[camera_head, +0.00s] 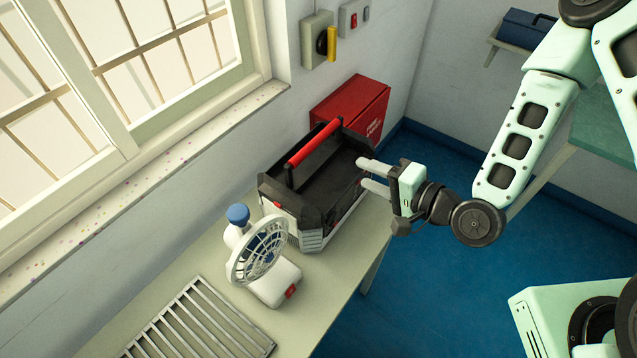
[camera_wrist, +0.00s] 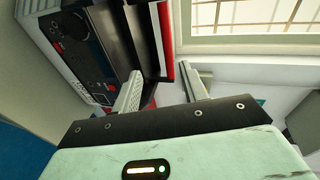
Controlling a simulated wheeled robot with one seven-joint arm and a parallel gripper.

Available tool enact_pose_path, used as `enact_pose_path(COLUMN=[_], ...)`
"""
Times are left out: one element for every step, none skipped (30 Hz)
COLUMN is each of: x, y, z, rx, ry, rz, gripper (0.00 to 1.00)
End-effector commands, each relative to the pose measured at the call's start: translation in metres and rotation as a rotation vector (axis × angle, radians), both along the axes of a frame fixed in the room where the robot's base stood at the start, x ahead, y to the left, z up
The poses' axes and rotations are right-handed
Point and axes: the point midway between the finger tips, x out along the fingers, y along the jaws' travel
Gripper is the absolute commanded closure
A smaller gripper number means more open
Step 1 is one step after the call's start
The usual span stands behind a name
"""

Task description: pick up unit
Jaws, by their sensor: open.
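I cannot tell for sure which thing is the unit. A black open-topped carrier (camera_head: 333,215) with a red bar handle (camera_head: 316,142) stands on the bench under the window. My gripper (camera_head: 363,174) is open, with its two pale fingers level beside the carrier's right end. The head view does not show whether they touch it. In the wrist view my gripper (camera_wrist: 162,86) has its fingers apart, with a red strip (camera_wrist: 166,35) beyond them. A black panel (camera_wrist: 82,52) with a round knob and a grille fills the upper left there.
A red box (camera_head: 352,105) is behind the carrier. The blue floor (camera_head: 440,285) right of the bench is clear.

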Motion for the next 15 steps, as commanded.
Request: enact_pose_path(x=[0.0, 0.001, 0.002, 0.002, 0.003, 0.005, 0.007, 0.009, 0.011, 0.013, 0.015, 0.017, 0.019, 0.02, 0.025], y=[-0.003, -0.005, -0.006, -0.006, -0.006, -0.005, -0.004, -0.002, 0.0, 0.002, 0.004, 0.006, 0.007, 0.009, 0.014], z=[0.003, 0.004, 0.005, 0.005, 0.005, 0.003, 0.002, 0.001, -0.001, -0.002, -0.003, -0.003, -0.003, -0.003, -0.005], rx=[0.041, 0.061, 0.079, 0.088, 0.095, 0.1, 0.102, 0.102, 0.1, 0.1, 0.1, 0.099, 0.099, 0.098, 0.098], ry=[0.007, 0.007, 0.005, 0.004, 0.004, 0.003, 0.001, 0.0, -0.002, -0.002, -0.002, -0.001, -0.001, -0.002, -0.003], rz=[-0.03, -0.044, -0.057, -0.063, -0.067, -0.071, -0.071, -0.071, -0.07, -0.069, -0.068, -0.07, -0.07, -0.068, -0.069], gripper=[0.57, 0.57, 0.57, 0.57, 0.57, 0.57, 0.57, 0.57, 0.57, 0.57, 0.57, 0.57, 0.57, 0.57, 0.57])
